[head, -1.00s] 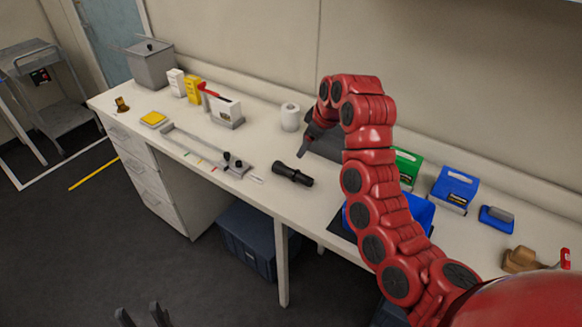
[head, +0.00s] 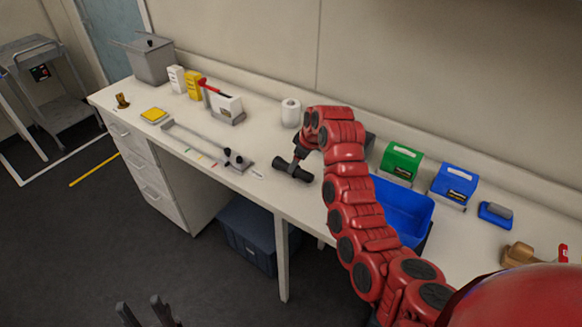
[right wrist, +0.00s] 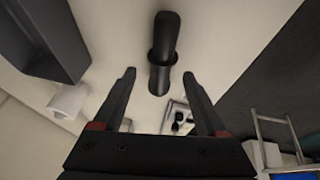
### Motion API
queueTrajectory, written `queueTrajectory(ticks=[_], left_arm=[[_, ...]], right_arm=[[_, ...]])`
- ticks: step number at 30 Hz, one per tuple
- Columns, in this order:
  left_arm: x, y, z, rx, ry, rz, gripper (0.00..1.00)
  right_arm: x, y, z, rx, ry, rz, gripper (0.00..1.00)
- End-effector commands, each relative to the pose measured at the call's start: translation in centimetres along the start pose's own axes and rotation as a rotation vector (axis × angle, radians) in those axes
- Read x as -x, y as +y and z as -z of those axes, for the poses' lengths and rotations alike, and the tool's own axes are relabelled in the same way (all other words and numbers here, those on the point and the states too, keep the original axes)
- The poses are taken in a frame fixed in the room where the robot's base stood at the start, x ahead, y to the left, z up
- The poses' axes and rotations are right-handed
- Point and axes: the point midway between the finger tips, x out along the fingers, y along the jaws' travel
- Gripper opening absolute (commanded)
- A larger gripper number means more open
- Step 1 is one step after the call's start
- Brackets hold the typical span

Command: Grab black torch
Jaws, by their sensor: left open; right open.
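The black torch (head: 290,171) lies on the white bench near its front edge. In the right wrist view the torch (right wrist: 163,55) lies lengthwise ahead of my fingers, its near end in line with the gap between the tips. My right gripper (right wrist: 160,76) is open and empty. In the head view my right gripper (head: 299,154) is at the torch, just behind its middle; whether it touches cannot be told. My left gripper (head: 145,312) is open and empty, low at the bottom left, away from the bench.
A long metal tool with dark knobs (head: 236,159) lies left of the torch. A white roll (head: 290,113) stands behind it. A blue bin (head: 405,208), a green box (head: 400,160) and a blue box (head: 454,182) stand to the right.

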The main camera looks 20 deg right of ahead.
Motion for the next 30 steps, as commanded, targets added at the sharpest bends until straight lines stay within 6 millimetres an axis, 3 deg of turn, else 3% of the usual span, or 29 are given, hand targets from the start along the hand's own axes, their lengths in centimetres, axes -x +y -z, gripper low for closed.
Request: queueTrajectory(ticks=[5,11,18,28,30], left_arm=[[-0.8,0.0,0.1,0.0,0.0,0.0,0.5],[-2.5,-0.1,0.4,0.0,0.0,0.0,0.5],[-2.9,-0.1,0.5,0.0,0.0,0.0,0.5],[-2.9,-0.1,0.5,0.0,0.0,0.0,0.5],[-2.9,-0.1,0.5,0.0,0.0,0.0,0.5]], right_arm=[[-0.6,0.0,0.2,0.0,0.001,-0.002,0.74],[-2.7,-0.3,0.7,0.002,-0.001,0.0,0.74],[-4.8,-0.3,0.6,0.001,-0.001,-0.003,0.74],[-5.4,-0.3,0.5,0.0,0.002,-0.004,0.74],[-5.4,-0.3,0.6,0.0,0.002,-0.004,0.66]])
